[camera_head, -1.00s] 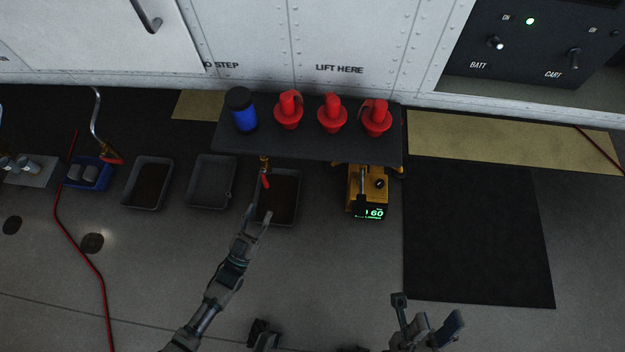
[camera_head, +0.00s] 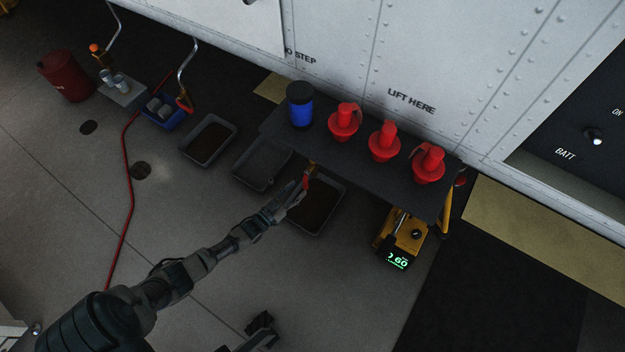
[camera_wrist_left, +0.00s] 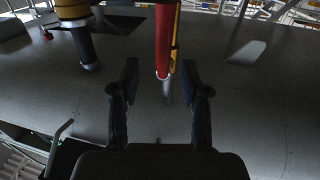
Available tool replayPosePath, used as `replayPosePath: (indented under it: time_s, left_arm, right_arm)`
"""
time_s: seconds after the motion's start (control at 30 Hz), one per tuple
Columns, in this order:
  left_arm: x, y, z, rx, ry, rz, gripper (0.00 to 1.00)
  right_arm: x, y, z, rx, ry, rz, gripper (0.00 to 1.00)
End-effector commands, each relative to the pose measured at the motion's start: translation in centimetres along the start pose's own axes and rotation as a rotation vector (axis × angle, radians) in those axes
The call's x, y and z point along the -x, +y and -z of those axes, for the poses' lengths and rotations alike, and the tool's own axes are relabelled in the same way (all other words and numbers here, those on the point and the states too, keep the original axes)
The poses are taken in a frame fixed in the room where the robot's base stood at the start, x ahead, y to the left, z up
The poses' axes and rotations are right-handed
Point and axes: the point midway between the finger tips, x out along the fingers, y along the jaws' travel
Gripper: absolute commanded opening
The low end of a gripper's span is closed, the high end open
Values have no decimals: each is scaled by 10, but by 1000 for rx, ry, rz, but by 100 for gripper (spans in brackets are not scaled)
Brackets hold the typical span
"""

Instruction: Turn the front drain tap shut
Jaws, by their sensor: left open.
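The drain tap (camera_head: 311,172) has a brass body and a red lever, under the front edge of the dark shelf. My left gripper (camera_head: 296,190) is at this tap, its fingers reaching up to the lever. In the left wrist view the red lever (camera_wrist_left: 164,40) hangs down between the two spread fingers of the left gripper (camera_wrist_left: 160,75), with gaps on both sides. The fingers look apart from it. Part of the tap is hidden by the fingers in the head view.
The shelf (camera_head: 345,168) holds a blue container (camera_head: 300,105) and red caps (camera_head: 384,142). A black tray (camera_head: 326,220) lies below the tap. A yellow unit with a green display (camera_head: 398,263) stands to the right. A red hose (camera_head: 130,205) crosses the floor at left.

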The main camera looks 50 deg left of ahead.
Motion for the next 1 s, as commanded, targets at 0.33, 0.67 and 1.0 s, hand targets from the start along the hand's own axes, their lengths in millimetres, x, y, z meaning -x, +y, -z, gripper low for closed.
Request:
replayPosePath:
  time_s: [0.33, 0.67, 1.0]
  left_arm:
    - [-50, 0, -2, -2, -2, 0, 46]
    - [-56, 0, 2, -1, 2, 0, 46]
    - [-55, -1, 1, -1, 1, 1, 0]
  right_arm:
    - [-3, 0, -4, 2, 57, 17, 40]
    - [-5, -1, -7, 3, 61, 20, 40]
    - [-5, -1, -6, 3, 62, 19, 40]
